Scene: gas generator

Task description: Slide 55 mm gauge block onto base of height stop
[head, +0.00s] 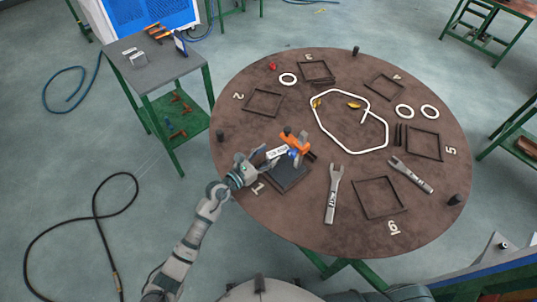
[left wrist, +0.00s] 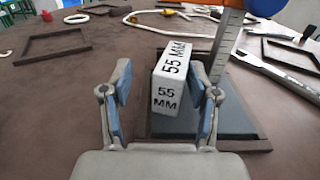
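The white 55 MM gauge block (head: 277,152) is at my left gripper, beside the orange height stop (head: 296,141). In the left wrist view the block (left wrist: 172,82) stands between the fingers of my left gripper (left wrist: 162,108). The fingers are apart, with a clear gap on the block's left and the right finger close to its right side. The height stop's upright scale (left wrist: 228,45) rises just behind the block. A flat dark plate (head: 291,178) lies below; it shows as a blue-grey surface (left wrist: 232,118) in the wrist view. The block's contact with it is unclear. My right gripper is out of view.
The round brown table (head: 330,232) holds several square frames, white rings and a white loop (head: 386,135). Two fork-like metal tools, one a grey wrench shape (head: 333,195), lie right of the plate. A green side table (head: 155,68) stands left.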

